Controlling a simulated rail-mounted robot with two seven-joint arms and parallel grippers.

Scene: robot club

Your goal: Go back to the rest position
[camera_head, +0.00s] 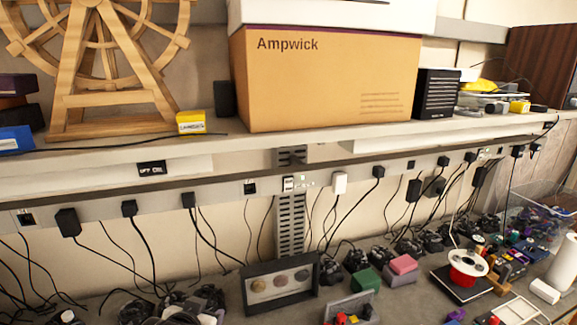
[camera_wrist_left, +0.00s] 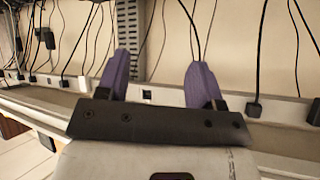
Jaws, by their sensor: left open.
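My left gripper (camera_wrist_left: 160,60) shows in the left wrist view. Its two purple fingers stand wide apart, open, with nothing between them. Behind the gap are a pale wall, hanging black cables and a power strip (camera_wrist_left: 148,96) with plugs. The fingers are not seen touching anything. I cannot make out either gripper in the head view, and my right gripper is not in view. The task names no object.
A shelf (camera_head: 350,135) holds an Ampwick box (camera_head: 330,80), a wooden wheel model (camera_head: 105,75) and a black speaker-like block (camera_head: 437,93). Cables hang below. The worktop is crowded with gamepads, a framed medal display (camera_head: 280,282) and a red spool (camera_head: 467,268).

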